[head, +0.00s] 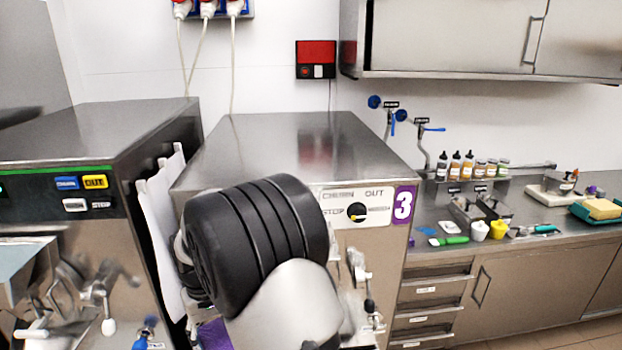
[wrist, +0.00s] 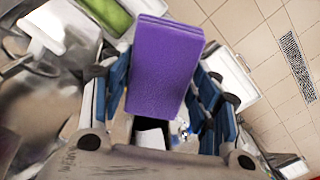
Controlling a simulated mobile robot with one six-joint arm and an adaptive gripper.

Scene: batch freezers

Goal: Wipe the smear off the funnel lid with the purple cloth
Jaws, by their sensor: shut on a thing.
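The purple cloth (wrist: 163,65) is a thick folded block in the wrist view. My gripper (wrist: 160,85) is shut on it, with blue-padded fingers on its left and right sides. In the head view a bit of purple, likely the cloth (head: 213,335), shows below my dark arm joint; my fingers are hidden there. I cannot make out the funnel lid or a smear. My arm covers much of the front of freezer 3 (head: 290,150). Blurred steel surfaces (wrist: 45,100) lie left of the cloth in the wrist view, and I cannot tell whether they touch it.
Another freezer (head: 90,140) with a spout and levers stands at left, white sheets hanging between the two. A lever (head: 362,275) sticks out right of my arm. The right counter (head: 440,215) holds bottles, cups and a sponge. Floor tiles show at right in the wrist view.

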